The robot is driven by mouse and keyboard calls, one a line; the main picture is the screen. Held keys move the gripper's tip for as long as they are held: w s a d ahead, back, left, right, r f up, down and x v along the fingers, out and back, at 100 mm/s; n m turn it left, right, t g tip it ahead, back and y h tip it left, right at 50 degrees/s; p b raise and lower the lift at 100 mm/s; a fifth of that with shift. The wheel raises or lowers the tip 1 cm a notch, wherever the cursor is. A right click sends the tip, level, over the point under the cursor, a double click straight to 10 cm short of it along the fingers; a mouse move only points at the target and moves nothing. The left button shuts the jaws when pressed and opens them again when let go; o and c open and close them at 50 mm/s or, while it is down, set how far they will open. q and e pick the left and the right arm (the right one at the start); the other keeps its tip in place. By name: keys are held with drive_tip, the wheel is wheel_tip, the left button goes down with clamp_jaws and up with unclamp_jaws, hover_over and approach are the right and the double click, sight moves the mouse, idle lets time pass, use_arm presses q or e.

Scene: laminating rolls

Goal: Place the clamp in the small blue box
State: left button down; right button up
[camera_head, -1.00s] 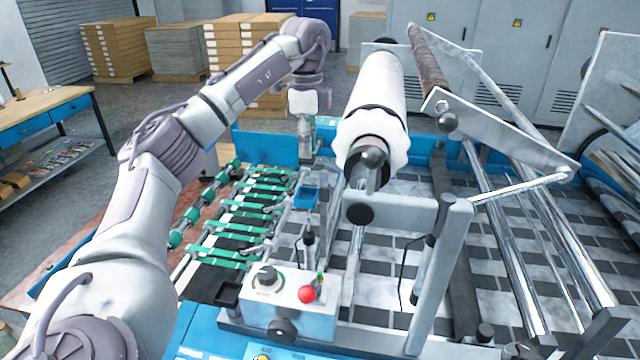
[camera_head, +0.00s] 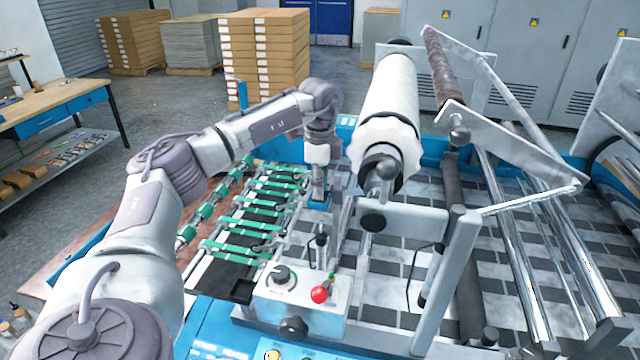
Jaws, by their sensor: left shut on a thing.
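My left gripper (camera_head: 319,186) points straight down at the end of my left arm, beside the large white roll. It is shut on the clamp, which is too small and too covered by the fingers to make out clearly. The small blue box (camera_head: 320,205) sits right under the gripper, at the right end of the green-banded rollers. The fingertips are at or just above the box's opening; I cannot tell whether they reach inside. The gripper hides much of the box. My right gripper is not in view.
The white roll (camera_head: 390,95) and its metal bracket stand close to the right of the gripper. Green-banded rollers (camera_head: 255,205) lie to the left. A control box (camera_head: 300,298) with a red knob is in front. A workbench (camera_head: 55,105) stands at far left.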

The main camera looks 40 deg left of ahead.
use_arm(q)
drive_tip(key=c, duration=1)
unclamp_jaws()
drive_tip(key=shift+f, duration=0.1)
drive_tip(key=shift+o, duration=0.2)
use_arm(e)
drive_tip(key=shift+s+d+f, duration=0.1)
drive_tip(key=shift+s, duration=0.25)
use_arm(q)
drive_tip(key=shift+w+r+b, duration=0.1)
drive_tip(key=shift+r+b, duration=0.3)
drive_tip(key=shift+r, duration=0.2)
wheel_tip(320, 180, up, 5)
drive_tip(key=shift+r+b, duration=0.1)
drive_tip(key=shift+b, duration=1.1)
wheel_tip(320, 180, up, 6)
drive_tip(key=shift+p, duration=0.35)
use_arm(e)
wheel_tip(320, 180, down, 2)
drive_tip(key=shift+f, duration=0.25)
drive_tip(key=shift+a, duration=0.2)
